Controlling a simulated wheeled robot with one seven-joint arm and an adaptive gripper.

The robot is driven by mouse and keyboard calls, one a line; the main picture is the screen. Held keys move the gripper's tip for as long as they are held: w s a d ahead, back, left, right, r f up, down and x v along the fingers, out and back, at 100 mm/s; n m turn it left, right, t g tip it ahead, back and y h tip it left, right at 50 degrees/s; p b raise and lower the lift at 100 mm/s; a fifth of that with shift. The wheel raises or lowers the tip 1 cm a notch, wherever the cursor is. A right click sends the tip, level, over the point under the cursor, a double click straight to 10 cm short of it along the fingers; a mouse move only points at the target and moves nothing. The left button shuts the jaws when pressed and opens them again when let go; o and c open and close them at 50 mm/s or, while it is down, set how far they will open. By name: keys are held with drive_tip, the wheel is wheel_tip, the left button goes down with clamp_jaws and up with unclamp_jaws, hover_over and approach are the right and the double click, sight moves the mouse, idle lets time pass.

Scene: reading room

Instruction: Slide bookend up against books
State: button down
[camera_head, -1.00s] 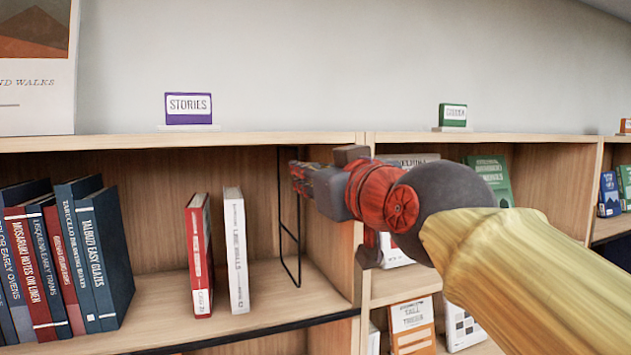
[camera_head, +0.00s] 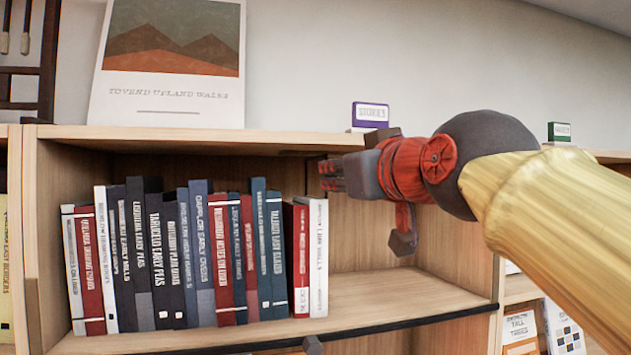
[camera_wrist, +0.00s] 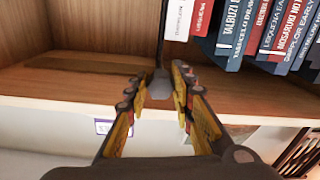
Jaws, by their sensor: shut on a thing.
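The books (camera_head: 200,250) stand in a row on the left of the shelf, with a red book (camera_head: 297,255) and a white book (camera_head: 316,258) at the right end. My gripper (camera_head: 326,175) is at the upper right end of the row. In the wrist view my gripper (camera_wrist: 158,82) is shut on the thin dark bookend (camera_wrist: 162,35), seen nearly edge-on beside the white book (camera_wrist: 180,18). Whether bookend and book touch is not clear.
The shelf board (camera_head: 410,290) is bare to the right of the row, up to the divider. The shelf top runs close above my gripper. A purple sign (camera_head: 370,115) and a mountain poster (camera_head: 170,60) stand on top.

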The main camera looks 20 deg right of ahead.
drive_tip(key=shift+a, duration=0.1)
drive_tip(key=c, duration=1.5)
unclamp_jaws()
drive_tip(key=shift+s, duration=0.1)
drive_tip(key=s, duration=1.1)
drive_tip(key=shift+s, duration=0.4)
